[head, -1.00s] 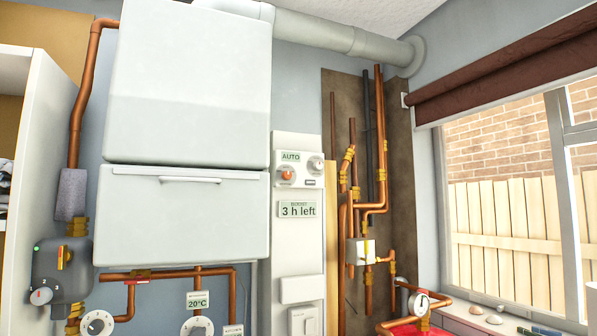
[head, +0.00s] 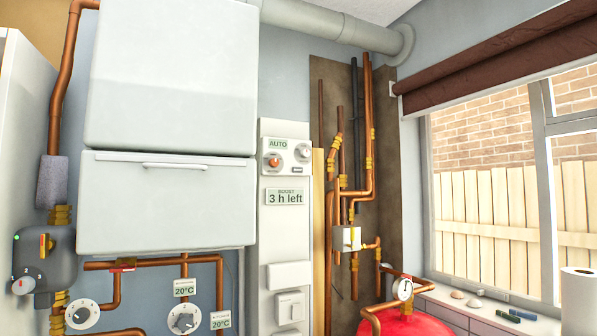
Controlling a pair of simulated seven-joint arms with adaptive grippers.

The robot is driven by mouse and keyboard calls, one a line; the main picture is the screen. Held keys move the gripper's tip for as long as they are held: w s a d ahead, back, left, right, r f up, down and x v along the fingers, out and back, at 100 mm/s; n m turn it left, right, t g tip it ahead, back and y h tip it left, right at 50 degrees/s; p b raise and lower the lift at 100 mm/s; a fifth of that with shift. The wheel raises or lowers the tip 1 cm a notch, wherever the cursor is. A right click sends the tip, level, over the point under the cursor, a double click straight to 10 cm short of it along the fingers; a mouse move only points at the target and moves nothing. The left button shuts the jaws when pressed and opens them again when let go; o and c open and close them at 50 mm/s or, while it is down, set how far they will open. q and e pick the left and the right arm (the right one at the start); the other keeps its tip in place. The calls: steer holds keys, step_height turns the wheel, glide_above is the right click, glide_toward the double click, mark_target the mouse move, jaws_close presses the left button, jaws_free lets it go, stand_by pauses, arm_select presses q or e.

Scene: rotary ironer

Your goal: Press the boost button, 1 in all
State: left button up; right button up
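A tall white control panel (head: 284,222) stands on the wall right of the boiler. At its top are an AUTO label (head: 278,144), a round control with an orange-red centre (head: 273,161) and a round white dial (head: 302,153). A small dark-edged piece (head: 297,170) sits below the dial. Lower down are a blank white plate (head: 287,275) and a white rocker switch (head: 290,307). I cannot tell for certain which part is the boost button. Neither of my grippers is in view.
The white boiler (head: 168,200) hangs left of the panel. Copper pipes (head: 368,130) rise to its right. A red tank (head: 402,320) with a gauge (head: 403,289) is at the bottom. A windowsill (head: 470,305) and paper roll (head: 577,300) are at right.

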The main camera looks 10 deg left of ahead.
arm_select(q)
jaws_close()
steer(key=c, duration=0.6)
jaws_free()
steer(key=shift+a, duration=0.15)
